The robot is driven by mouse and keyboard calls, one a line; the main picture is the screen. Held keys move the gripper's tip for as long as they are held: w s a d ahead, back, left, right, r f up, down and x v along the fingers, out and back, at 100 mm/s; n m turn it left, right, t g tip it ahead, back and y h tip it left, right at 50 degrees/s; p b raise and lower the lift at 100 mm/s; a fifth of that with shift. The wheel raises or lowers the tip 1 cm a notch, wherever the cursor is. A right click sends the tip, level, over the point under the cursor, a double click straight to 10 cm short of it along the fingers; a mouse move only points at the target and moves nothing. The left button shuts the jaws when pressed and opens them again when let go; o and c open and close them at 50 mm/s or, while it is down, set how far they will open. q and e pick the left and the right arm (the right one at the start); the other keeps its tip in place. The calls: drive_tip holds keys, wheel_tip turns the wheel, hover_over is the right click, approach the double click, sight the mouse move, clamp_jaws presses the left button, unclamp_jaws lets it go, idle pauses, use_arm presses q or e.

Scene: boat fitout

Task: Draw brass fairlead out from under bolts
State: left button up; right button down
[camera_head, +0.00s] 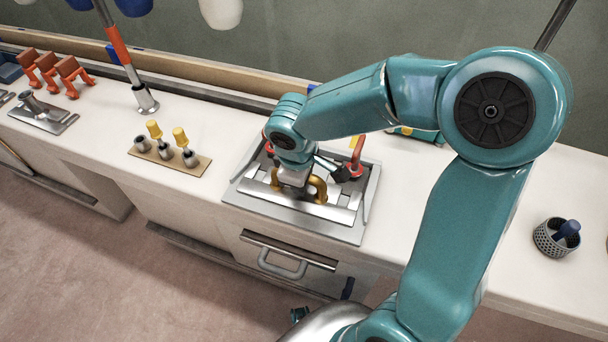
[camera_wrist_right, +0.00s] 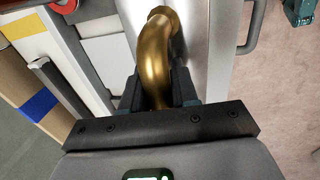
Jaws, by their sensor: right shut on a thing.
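The brass fairlead (camera_head: 319,189), a curved golden piece, sits at a grey metal fixture plate (camera_head: 292,220) on the white counter. In the head view my right gripper (camera_head: 297,184) reaches down onto it and hides part of it. In the right wrist view the fairlead (camera_wrist_right: 155,50) runs as a bent brass tube between the two dark fingers of my right gripper (camera_wrist_right: 157,92), which are shut on it. Red-handled dark fittings (camera_head: 345,172) stand at the back of the plate; I cannot tell whether these are the bolts. My left gripper is not in view.
A tan board (camera_head: 170,160) with grey sockets and yellow-topped pieces lies left of the plate. A perforated cup (camera_head: 551,240) with a blue piece stands at the far right. A slanted pole (camera_head: 122,55) rises at the back left. A drawer handle (camera_head: 282,266) juts out below.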

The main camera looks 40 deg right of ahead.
drive_tip(key=shift+s+a, duration=0.4)
drive_tip(key=shift+a, duration=0.35)
drive_tip(key=c, duration=0.8)
unclamp_jaws()
drive_tip(key=shift+r, duration=0.1)
drive_tip(key=a+r+p, duration=0.1)
drive_tip(key=r, duration=0.4)
drive_tip(key=s+a+r+p, duration=0.1)
drive_tip(key=r, duration=0.4)
drive_tip(key=a+r+p, duration=0.1)
drive_tip(key=r, duration=0.5)
drive_tip(key=shift+s+p, duration=0.25)
drive_tip(key=shift+p, duration=0.15)
drive_tip(key=shift+s+f, duration=0.1)
